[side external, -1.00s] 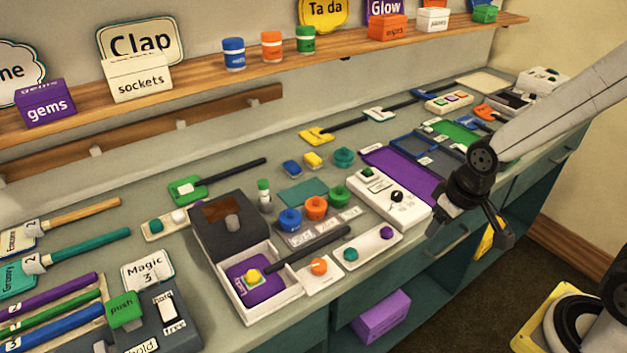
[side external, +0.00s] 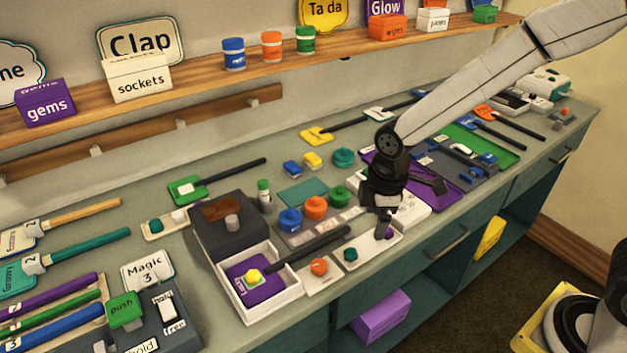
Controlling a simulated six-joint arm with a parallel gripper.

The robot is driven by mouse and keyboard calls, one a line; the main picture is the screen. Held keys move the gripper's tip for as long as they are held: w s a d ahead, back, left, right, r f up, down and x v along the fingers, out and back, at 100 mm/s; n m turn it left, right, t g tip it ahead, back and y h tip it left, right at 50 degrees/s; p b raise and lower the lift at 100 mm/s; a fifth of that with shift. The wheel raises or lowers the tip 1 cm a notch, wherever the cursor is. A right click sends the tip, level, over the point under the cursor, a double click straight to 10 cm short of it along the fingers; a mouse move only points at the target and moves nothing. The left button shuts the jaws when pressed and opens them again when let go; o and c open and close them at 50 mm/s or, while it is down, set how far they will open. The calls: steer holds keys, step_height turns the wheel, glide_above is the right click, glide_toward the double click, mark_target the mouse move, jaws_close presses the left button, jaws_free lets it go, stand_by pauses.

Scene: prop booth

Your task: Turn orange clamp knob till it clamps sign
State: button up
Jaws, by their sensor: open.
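A round orange knob (side external: 319,266) sits on a small white plate (side external: 326,285) near the front edge of the counter. Just left of it, a white open box (side external: 262,312) holds a purple sign-like card (side external: 245,282) with a yellow knob (side external: 253,276) on it. A dark rod (side external: 322,243) reaches from the box toward the back right, behind the orange knob. I cannot tell whether the rod joins the card or whether the knob grips anything. My gripper (side external: 412,204) is open, right of the orange knob and apart from it, with one finger by a purple knob (side external: 389,235).
A white plate with a green knob (side external: 350,255) lies between the orange knob and my gripper. A white device (side external: 414,212) is partly hidden behind my gripper. Blue (side external: 290,220), orange (side external: 316,208) and green (side external: 339,196) round pieces stand behind the rod.

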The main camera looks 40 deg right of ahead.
mark_target(319, 264)
steer(key=w+a+n, duration=0.1)
steer(key=a+n, duration=0.2)
steer(key=w+a+f+n, duration=0.1)
steer(key=a+n, duration=0.2)
steer(key=w+a+f+n+g, duration=0.1)
steer(key=w+a+n, duration=0.1)
steer(key=a+n, duration=0.1)
steer(key=shift+w+f+n, duration=0.1)
steer(key=shift+f+n, duration=0.05)
steer(key=shift+n, duration=0.25)
steer(key=shift+w+a+f+n, duration=0.2)
steer(key=shift+a+n, duration=0.4)
steer(key=shift+n, duration=0.1)
steer(key=shift+f, duration=0.15)
steer(key=shift+s+d+f, duration=0.1)
steer(key=shift+f, duration=3.65)
jaws_close()
